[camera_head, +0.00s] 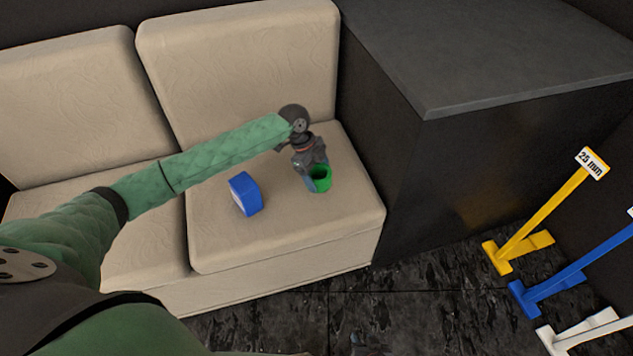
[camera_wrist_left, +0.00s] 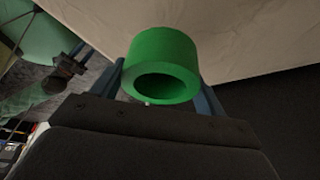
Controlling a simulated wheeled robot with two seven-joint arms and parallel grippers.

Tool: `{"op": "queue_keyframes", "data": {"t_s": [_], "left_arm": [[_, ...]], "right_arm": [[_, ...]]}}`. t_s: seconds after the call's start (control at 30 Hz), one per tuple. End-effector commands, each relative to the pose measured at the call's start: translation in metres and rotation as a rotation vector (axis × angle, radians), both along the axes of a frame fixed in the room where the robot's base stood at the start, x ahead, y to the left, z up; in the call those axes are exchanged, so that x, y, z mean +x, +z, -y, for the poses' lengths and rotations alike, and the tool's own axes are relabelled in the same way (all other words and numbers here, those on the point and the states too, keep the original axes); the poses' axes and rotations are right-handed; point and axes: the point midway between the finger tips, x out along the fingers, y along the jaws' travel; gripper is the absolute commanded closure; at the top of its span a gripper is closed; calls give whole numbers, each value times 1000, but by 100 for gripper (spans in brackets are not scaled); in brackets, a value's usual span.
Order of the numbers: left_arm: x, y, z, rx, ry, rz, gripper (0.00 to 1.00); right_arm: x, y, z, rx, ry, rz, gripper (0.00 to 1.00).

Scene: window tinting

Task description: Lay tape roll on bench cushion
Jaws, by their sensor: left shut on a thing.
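A green tape roll (camera_head: 321,184) is between the fingers of my left gripper (camera_head: 316,178), at the right part of the beige bench cushion (camera_head: 270,240). My left gripper is shut on the roll. In the left wrist view, the roll (camera_wrist_left: 163,52) shows its round opening toward the camera, with a blue finger on either side. I cannot tell whether the roll touches the cushion or is just above it. My right gripper (camera_wrist_left: 68,65) shows small at the left of the left wrist view; its jaws are unclear.
A blue box (camera_head: 246,194) lies on the cushion left of the roll. Beige backrests (camera_head: 240,65) stand behind. A dark cabinet (camera_head: 480,60) borders the bench's right side. Yellow (camera_head: 540,220), blue (camera_head: 575,275) and white (camera_head: 580,330) stands are at the right.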

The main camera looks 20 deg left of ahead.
Motion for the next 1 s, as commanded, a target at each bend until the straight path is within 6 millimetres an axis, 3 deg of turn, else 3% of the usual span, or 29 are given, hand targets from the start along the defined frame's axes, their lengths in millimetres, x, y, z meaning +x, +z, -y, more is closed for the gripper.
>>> {"op": "queue_keyframes", "data": {"t_s": [0.27, 0.5, 0.87, 0.9, 1.0], "left_arm": [[7, -13, -4, -1, 0, -1, 51], [6, -43, -5, 0, 0, -1, 51], [6, -47, -5, 0, 0, 0, 51], [6, -47, -5, 1, 0, 0, 23], [6, -47, -5, 1, 0, 0, 5]], "right_arm": [[0, -1, -1, 1, 0, 0, 64], [-1, -4, -1, 1, 0, 0, 64], [-1, -4, 0, 1, -1, 0, 64], [-1, -4, 0, 1, -1, 0, 64], [-1, -4, 0, 0, -1, 0, 64]]}}
